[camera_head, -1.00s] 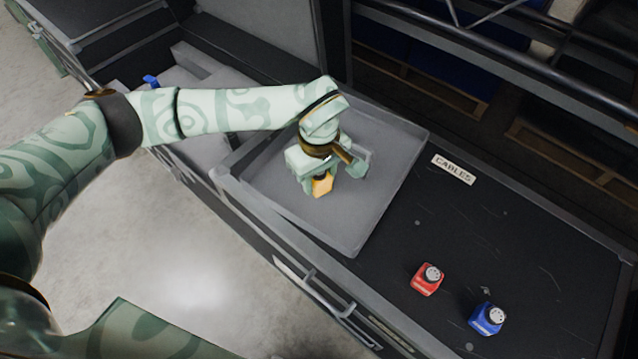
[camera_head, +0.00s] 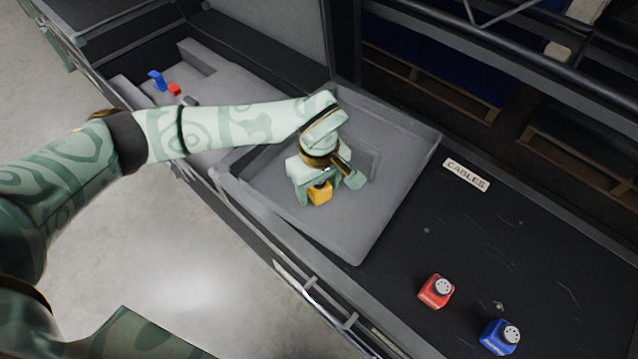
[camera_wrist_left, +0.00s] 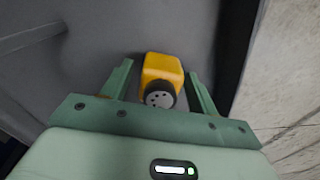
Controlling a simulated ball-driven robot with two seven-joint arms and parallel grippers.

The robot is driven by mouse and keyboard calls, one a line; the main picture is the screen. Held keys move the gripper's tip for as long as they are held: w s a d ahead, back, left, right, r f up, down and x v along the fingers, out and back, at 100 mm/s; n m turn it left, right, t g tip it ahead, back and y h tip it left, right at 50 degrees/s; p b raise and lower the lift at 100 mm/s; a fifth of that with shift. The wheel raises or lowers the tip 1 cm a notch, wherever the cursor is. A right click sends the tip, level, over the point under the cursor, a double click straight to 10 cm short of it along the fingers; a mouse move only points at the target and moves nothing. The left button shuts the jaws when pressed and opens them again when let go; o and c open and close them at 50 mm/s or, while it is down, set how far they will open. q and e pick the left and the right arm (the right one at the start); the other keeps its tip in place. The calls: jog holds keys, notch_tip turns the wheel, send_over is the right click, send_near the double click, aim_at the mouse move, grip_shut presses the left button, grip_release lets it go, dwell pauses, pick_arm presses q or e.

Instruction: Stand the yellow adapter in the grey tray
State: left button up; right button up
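The yellow adapter (camera_head: 320,194) is in the grey tray (camera_head: 372,238), near the tray's front side. In the left wrist view the yellow adapter (camera_wrist_left: 162,71) shows its dark round end with a holed grey face toward the camera, so it looks upright. My left gripper (camera_head: 328,188) is over the tray, pointing down, with a finger on either side of the adapter. In the left wrist view the left gripper (camera_wrist_left: 160,82) is open, with narrow gaps between the fingers and the adapter. The adapter's base contact is partly hidden. My right gripper is out of view.
A red adapter (camera_head: 436,292) and a blue adapter (camera_head: 499,337) stand on the black surface right of the tray, near a CABLES label (camera_head: 466,175). A grey compartment at upper left holds small blue (camera_head: 157,81) and red (camera_head: 174,89) pieces. The tray has raised walls.

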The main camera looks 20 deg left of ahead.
pick_arm(q)
notch_tip(320, 180, up, 12)
jog(key=p, duration=0.6)
jog(key=shift+r, duration=0.2)
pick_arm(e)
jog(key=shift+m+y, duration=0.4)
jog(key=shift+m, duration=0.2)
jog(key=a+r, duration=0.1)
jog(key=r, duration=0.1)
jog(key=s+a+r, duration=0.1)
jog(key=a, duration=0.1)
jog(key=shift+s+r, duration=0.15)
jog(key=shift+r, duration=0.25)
